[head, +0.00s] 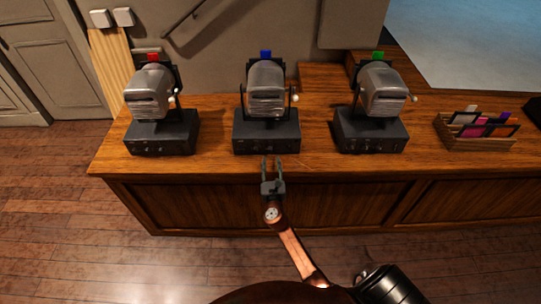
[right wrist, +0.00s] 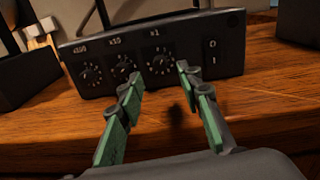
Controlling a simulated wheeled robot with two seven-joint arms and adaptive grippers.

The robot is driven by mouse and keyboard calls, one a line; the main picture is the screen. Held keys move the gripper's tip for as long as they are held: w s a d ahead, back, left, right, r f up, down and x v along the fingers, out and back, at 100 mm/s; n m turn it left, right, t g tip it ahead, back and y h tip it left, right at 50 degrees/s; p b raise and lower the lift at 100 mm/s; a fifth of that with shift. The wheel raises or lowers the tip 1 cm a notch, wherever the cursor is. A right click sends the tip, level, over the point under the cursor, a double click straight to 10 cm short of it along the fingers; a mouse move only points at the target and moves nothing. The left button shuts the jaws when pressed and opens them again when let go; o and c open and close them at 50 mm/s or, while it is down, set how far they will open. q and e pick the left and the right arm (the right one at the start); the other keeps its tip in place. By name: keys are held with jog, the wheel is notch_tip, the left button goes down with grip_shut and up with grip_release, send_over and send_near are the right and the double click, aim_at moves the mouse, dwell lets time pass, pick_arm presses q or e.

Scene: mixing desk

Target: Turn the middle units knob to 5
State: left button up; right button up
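The middle machine (head: 266,132) has a dark base, a silver head and a blue marker (head: 265,54) on top. In the right wrist view its front panel (right wrist: 190,48) shows three dials, labelled x100, x10 and x1. The x1 knob (right wrist: 160,62) is the rightmost dial; its exact setting is too small to read. My right gripper (head: 272,163) is in front of that panel. In the wrist view its green-padded fingers (right wrist: 158,80) are apart and empty, with the x1 knob showing just beyond the gap between the tips. My left gripper is not in view.
Similar machines stand at left, with a red marker (head: 153,57), and at right, with a green marker (head: 378,55). A 0/I switch (right wrist: 213,52) is right of the x1 knob. A card tray (head: 478,142) sits at the right. The desk's front strip (head: 215,165) is clear.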

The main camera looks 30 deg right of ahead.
aim_at(270, 151)
jog(key=x, duration=0.5)
jog(key=shift+f, duration=0.1)
grip_shut()
dwell(0.3)
